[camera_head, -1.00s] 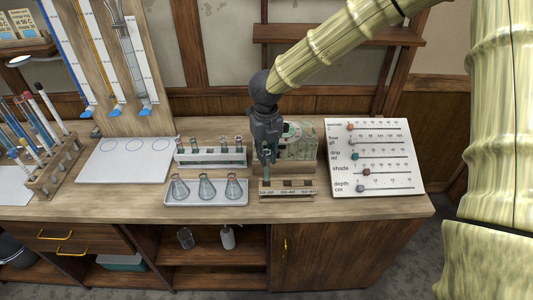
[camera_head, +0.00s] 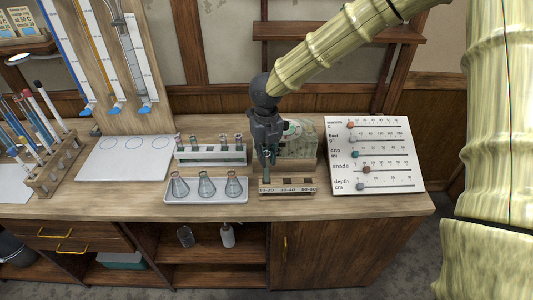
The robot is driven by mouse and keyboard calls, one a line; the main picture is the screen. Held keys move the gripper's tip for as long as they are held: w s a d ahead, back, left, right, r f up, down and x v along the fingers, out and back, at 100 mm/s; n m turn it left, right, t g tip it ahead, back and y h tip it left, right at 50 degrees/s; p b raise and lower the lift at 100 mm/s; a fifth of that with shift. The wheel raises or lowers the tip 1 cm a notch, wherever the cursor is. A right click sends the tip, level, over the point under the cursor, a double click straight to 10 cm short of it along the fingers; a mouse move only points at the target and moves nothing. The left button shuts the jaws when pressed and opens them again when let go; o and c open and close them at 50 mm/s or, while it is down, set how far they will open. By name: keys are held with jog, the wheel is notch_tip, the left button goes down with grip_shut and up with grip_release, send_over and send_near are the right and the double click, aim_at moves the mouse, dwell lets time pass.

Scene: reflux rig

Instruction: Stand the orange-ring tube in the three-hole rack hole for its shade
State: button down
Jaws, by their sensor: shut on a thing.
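My gripper (camera_head: 267,160) points down over the left end of the small wooden three-hole rack (camera_head: 290,191). It is shut on a slim greenish tube (camera_head: 267,174), upright below the fingers. The orange ring cannot be made out at this size. The tube's lower end is at the rack's left hole, above the leftmost label; I cannot tell how deep it sits. The middle and right holes look empty. The rack's front labels are small and hard to read.
A white rack with several tubes (camera_head: 211,158) and a tray of three flasks (camera_head: 206,198) stand close on the left. A greenish box (camera_head: 300,140) is behind the gripper. A slider board (camera_head: 375,155) lies on the right. A wooden tube rack (camera_head: 52,172) is far left.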

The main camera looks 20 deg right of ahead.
jog(key=shift+f, duration=1.1)
notch_tip(320, 180, down, 2)
jog(key=shift+f+p, duration=0.2)
jog(key=shift+p, duration=0.85)
jog(key=shift+f, duration=0.4)
jog(key=c, duration=1.3)
grip_release()
jog(key=shift+c, duration=0.2)
notch_tip(320, 180, up, 12)
